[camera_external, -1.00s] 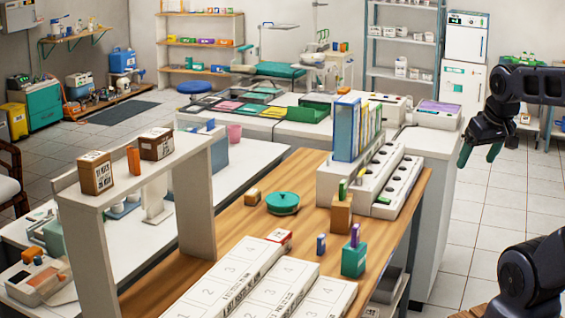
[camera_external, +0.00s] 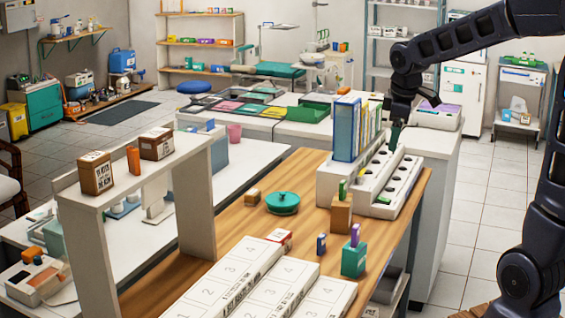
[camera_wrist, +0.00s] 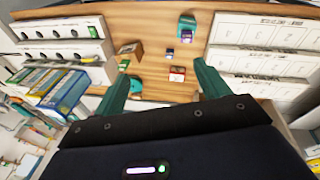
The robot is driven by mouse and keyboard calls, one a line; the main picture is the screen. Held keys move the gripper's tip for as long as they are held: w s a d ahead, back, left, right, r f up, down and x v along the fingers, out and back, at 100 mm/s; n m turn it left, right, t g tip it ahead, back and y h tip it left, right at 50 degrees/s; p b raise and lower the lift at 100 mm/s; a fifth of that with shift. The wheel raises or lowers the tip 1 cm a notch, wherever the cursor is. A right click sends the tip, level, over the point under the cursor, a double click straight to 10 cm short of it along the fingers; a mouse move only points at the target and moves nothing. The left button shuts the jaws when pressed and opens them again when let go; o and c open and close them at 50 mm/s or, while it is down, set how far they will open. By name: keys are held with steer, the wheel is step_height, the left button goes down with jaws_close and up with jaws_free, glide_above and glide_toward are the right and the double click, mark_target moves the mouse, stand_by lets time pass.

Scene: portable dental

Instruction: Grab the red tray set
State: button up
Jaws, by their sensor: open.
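No object is clearly labelled as the red tray set. A flat pinkish-red tray (camera_external: 228,105) lies among dark and green trays on the white back counter in the external view. A small red-and-white box (camera_external: 279,238) sits by the white numbered boxes on the wooden table; a similar red-and-white box (camera_wrist: 177,74) shows between my fingers in the wrist view, below them. My gripper (camera_external: 394,138) is open and empty, pointing down above the white holed rack, right of the upright books. In the wrist view, my gripper's two green fingers (camera_wrist: 161,72) are wide apart.
The white holed rack (camera_external: 385,185) and upright blue books (camera_external: 348,130) stand close to my gripper. A teal round pot (camera_external: 283,202), wooden block (camera_external: 341,214) and teal holder (camera_external: 354,259) stand on the wooden table (camera_external: 240,218). A green tray (camera_external: 303,113) lies on the back counter.

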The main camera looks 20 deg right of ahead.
steer(key=w+a+f+n+g, duration=0.1)
steer(key=w+a+f+n, duration=0.6)
steer(key=w+a+f, duration=0.5)
steer(key=n+g, duration=0.2)
steer(key=n, duration=0.6)
glide_above(278, 235)
steer(key=f, duration=1.5)
steer(key=shift+w+d+f, duration=0.15)
steer(key=shift+w+d, duration=0.05)
steer(key=shift+d, duration=0.05)
steer(key=shift+a+f, duration=0.15)
steer(key=shift+f, duration=0.35)
step_height(278, 235, down, 10)
steer(key=shift+s+f, duration=0.1)
steer(key=c, duration=1.2)
